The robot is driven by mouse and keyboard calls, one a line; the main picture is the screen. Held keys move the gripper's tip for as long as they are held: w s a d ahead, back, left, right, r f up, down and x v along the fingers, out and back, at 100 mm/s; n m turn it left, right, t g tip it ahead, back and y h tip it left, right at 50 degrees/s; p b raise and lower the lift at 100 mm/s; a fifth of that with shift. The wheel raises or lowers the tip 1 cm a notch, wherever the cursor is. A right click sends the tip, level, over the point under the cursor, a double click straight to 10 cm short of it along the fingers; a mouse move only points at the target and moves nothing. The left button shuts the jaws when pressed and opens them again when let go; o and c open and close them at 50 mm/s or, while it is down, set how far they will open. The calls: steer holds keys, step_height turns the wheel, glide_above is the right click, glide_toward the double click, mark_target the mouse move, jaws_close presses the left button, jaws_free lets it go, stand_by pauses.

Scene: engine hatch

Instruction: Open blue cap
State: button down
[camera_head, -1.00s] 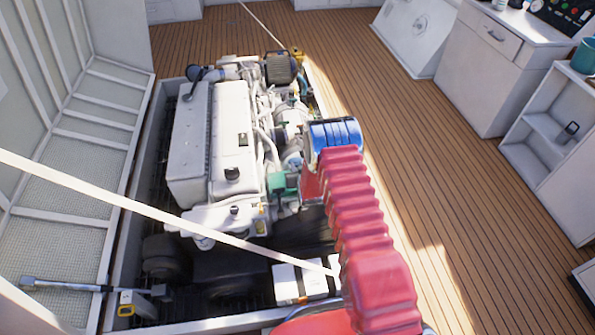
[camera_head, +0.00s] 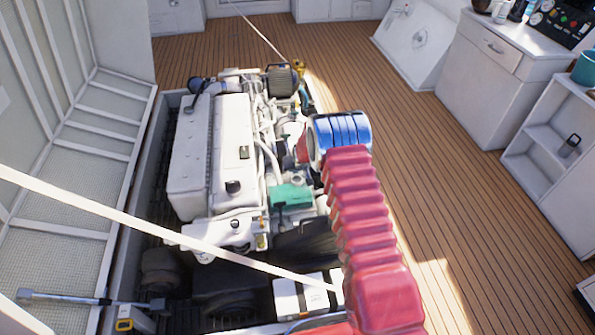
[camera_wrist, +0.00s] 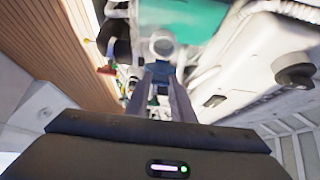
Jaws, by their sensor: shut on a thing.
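In the wrist view, my gripper (camera_wrist: 160,78) has its two fingers close together, shut on a small dark-blue thing that looks like the blue cap (camera_wrist: 157,74). The fingers hide most of it. A pale round ring (camera_wrist: 162,45) shows just past the fingertips, in front of a green engine part (camera_wrist: 180,16). I cannot tell whether the cap is seated or free. In the head view, my own arm hides the fingers and the cap. The white engine (camera_head: 215,150) sits in the open floor hatch, left of my arm.
The raised hatch lid (camera_head: 75,180) stands at the left. A pale strap (camera_head: 150,225) crosses the front of the hatch. A green box (camera_head: 292,196) is on the engine's right side. Open wooden floor (camera_head: 430,160) lies to the right, with white cabinets (camera_head: 500,70) beyond.

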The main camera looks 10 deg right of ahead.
steer(key=shift+w+r+g, duration=0.3)
steer(key=shift+w+r, duration=0.1)
steer(key=shift+w, duration=0.3)
steer(key=shift+w+r, duration=0.3)
steer(key=shift+w, duration=0.6)
steer(key=shift+w+r, duration=0.3)
steer(key=shift+w, duration=0.55)
steer(key=c, duration=1.9)
jaws_free()
steer(key=o, duration=0.4)
steer(key=shift+s+f, duration=0.2)
steer(key=shift+v, duration=6.8)
